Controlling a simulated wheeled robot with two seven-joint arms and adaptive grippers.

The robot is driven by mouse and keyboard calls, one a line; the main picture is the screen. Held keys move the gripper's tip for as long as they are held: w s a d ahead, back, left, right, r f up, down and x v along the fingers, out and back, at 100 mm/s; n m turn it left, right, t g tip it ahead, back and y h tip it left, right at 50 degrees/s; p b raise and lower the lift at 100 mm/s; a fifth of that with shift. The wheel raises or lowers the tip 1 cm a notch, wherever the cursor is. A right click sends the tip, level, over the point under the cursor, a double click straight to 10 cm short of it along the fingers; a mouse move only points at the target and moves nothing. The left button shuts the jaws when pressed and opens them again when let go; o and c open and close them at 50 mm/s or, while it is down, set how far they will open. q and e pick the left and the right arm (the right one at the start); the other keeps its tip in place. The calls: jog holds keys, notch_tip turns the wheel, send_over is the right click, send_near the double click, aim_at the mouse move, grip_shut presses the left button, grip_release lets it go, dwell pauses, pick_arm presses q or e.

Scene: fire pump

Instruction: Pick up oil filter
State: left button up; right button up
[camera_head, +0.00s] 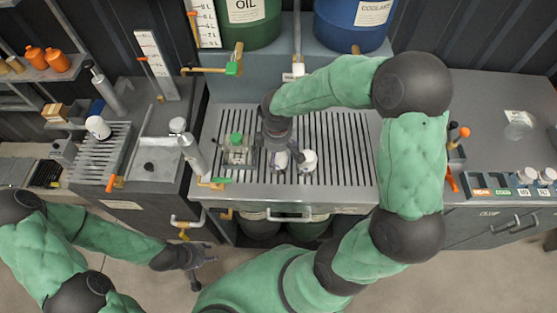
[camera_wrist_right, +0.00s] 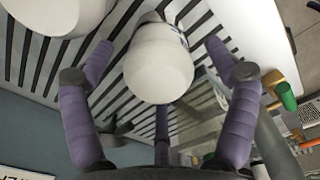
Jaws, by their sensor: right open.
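A white rounded oil filter (camera_wrist_right: 158,72) sits between the two purple fingers of my right gripper (camera_wrist_right: 158,65) in the right wrist view. The fingers are spread, with visible gaps on both sides of it. In the head view my right gripper (camera_head: 278,145) is over the slotted bench, and the white filter (camera_head: 280,160) shows partly beneath it. A second white filter (camera_head: 308,160) stands just to the right; a white rounded thing also shows at the top left of the wrist view (camera_wrist_right: 55,15). My left gripper (camera_head: 205,257) hangs low in front of the bench, with spread fingers and nothing seen in it.
A clear container with a green cap (camera_head: 237,150) stands close left of my right gripper on the slotted bench (camera_head: 350,185). A green oil drum (camera_head: 243,30) and a blue coolant drum (camera_head: 352,28) stand behind. A sink (camera_head: 158,158) is at left.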

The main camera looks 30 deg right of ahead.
notch_tip(320, 180, down, 4)
jog(key=shift+s+d+f+b, duration=0.1)
jog(key=shift+b, duration=0.55)
jog(key=c, duration=1.6)
jog(key=shift+o, duration=0.2)
